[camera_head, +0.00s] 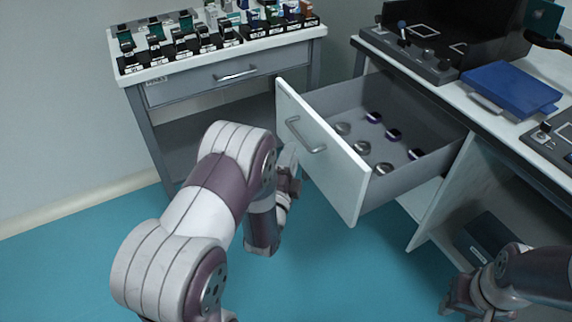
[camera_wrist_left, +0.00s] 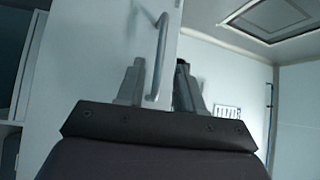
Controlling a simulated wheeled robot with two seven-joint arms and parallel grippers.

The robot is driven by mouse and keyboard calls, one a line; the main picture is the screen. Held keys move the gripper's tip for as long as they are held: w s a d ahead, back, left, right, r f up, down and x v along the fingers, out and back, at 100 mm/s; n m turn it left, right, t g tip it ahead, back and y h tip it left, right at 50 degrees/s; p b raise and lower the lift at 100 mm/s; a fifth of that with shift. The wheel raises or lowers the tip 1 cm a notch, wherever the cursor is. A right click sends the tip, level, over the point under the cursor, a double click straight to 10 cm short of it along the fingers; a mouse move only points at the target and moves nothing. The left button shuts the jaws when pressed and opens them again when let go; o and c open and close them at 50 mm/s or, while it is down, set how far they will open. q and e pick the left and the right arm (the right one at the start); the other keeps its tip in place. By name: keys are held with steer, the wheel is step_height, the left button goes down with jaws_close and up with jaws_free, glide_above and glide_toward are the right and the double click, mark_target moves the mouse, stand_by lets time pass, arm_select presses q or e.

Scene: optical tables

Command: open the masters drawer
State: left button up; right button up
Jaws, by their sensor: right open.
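A drawer (camera_head: 345,187) under the right-hand table is pulled out. It holds several small round pieces, some silvery and some dark purple. I cannot read a name on it. Its bar handle (camera_head: 305,138) is on the pale front panel and shows in the left wrist view (camera_wrist_left: 161,50). My left gripper (camera_head: 290,170) is in front of that panel, partly hidden by its own arm. In the wrist view its fingers (camera_wrist_left: 158,90) are apart, with the handle between them and gaps showing. My right gripper (camera_head: 462,302) is open and empty, low at the right.
The left-hand table (camera_head: 150,72) carries several small mounts and has a closed drawer (camera_head: 205,84) with a small, unreadable label. A blue case (camera_head: 510,88) and a black enclosure lie on the right-hand table. The teal floor before the open drawer is clear.

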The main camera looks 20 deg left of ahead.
arm_select(q)
steer(key=s, duration=0.4)
steer(key=shift+s+d+f, duration=0.3)
steer(key=shift+s+f, duration=0.05)
steer(key=shift+s, duration=0.05)
